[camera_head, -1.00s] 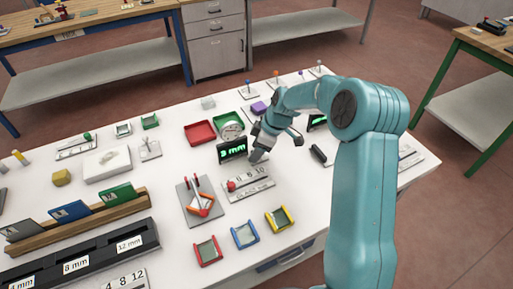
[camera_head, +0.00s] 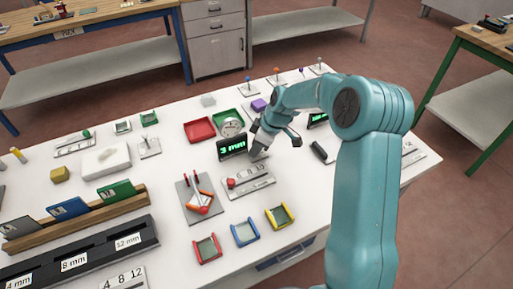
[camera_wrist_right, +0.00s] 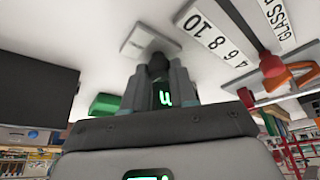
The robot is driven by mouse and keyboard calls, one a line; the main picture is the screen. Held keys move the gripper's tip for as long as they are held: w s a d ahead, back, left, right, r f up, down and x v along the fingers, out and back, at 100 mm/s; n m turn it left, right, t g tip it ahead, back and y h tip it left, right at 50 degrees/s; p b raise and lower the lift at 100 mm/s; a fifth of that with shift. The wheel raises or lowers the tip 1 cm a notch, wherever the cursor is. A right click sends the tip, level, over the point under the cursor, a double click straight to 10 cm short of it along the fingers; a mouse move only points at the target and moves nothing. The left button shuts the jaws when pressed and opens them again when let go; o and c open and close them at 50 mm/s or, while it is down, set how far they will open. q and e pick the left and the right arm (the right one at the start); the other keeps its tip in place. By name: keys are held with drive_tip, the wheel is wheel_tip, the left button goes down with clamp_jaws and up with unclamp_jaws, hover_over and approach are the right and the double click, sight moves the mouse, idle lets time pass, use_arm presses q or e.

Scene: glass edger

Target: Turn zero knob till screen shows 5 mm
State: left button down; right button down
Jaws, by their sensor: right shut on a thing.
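A small black screen (camera_head: 232,147) stands on the white table and shows green text that looks like "3 mm". My right gripper (camera_head: 258,152) is just right of the screen, pointing down. In the right wrist view, my right gripper (camera_wrist_right: 160,85) is shut on a dark knob (camera_wrist_right: 157,64), which rises from a light grey plate (camera_wrist_right: 140,38). The fingers hide much of the knob. My left gripper is not in view.
A plate marked with numbers and a red knob (camera_head: 231,183) lies in front of the gripper. A second green display (camera_head: 318,119) is to the right. Coloured frames sit toward the front.

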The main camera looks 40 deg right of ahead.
drive_tip(key=m+b, duration=0.1)
drive_tip(key=m, duration=0.1)
drive_tip(key=m+h+b, duration=0.1)
drive_tip(key=m, duration=0.1)
drive_tip(key=shift+a+t+h, duration=0.1)
drive_tip(key=shift+t+h, duration=0.2)
drive_tip(key=shift+t, duration=0.1)
drive_tip(key=shift+f+m+h+b, duration=0.1)
drive_tip(key=shift+m+h+b, duration=0.2)
drive_tip(key=shift+m+b, duration=0.6)
drive_tip(key=m+h+b, duration=0.1)
drive_tip(key=m+b, duration=0.1)
drive_tip(key=m, duration=0.1)
drive_tip(key=shift+a+b, duration=0.1)
drive_tip(key=shift+b, duration=0.3)
drive_tip(key=shift+m+h+b, duration=0.4)
drive_tip(key=shift+m+b, duration=0.4)
drive_tip(key=shift+b, duration=0.1)
drive_tip(key=shift+r, duration=0.2)
drive_tip(key=c, duration=0.9)
unclamp_jaws()
drive_tip(key=p+v, duration=0.1)
drive_tip(key=v, duration=1.5)
drive_tip(key=shift+w+r, duration=0.25)
